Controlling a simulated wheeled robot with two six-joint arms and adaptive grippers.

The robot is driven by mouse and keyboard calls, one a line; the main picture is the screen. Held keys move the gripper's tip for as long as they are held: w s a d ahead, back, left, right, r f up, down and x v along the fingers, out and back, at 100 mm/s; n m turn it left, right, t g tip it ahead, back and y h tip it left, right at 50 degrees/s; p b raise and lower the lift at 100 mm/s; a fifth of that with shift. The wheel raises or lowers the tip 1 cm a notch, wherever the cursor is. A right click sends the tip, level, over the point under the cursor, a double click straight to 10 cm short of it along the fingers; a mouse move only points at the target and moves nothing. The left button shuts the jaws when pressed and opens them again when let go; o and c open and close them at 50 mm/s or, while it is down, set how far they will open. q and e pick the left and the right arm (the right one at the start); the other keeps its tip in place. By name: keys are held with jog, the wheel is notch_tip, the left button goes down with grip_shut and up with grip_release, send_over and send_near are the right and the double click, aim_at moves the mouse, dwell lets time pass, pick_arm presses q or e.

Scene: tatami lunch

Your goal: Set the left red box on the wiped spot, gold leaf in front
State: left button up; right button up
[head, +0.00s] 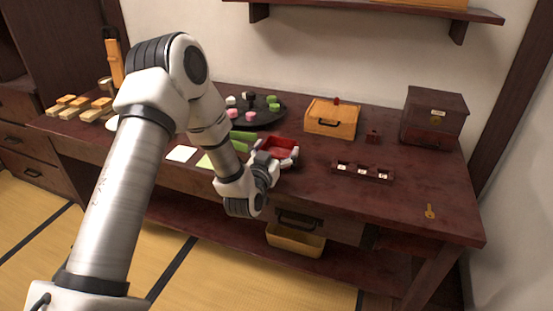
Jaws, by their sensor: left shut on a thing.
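A small open red box (281,148) is at the middle of the dark red table (330,195). My left gripper (277,158) is shut on its near side. I cannot tell whether the box touches the tabletop or is slightly above it. No gold leaf mark can be made out on the box from here, and its near wall is partly hidden by the gripper. A wiped spot cannot be told apart on the table. My right gripper is not in view.
A black round tray (266,117) with pink, green and white sweets stands behind. A light wooden box (332,119), a dark chest (434,117), a dark three-hole holder (362,172) and a gold key (430,211) are to the right. A white sheet (181,154) lies left.

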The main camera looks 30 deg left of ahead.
pick_arm(q)
jog(key=shift+f, duration=1.2)
jog(key=shift+s+f, duration=0.1)
jog(key=o, duration=0.8)
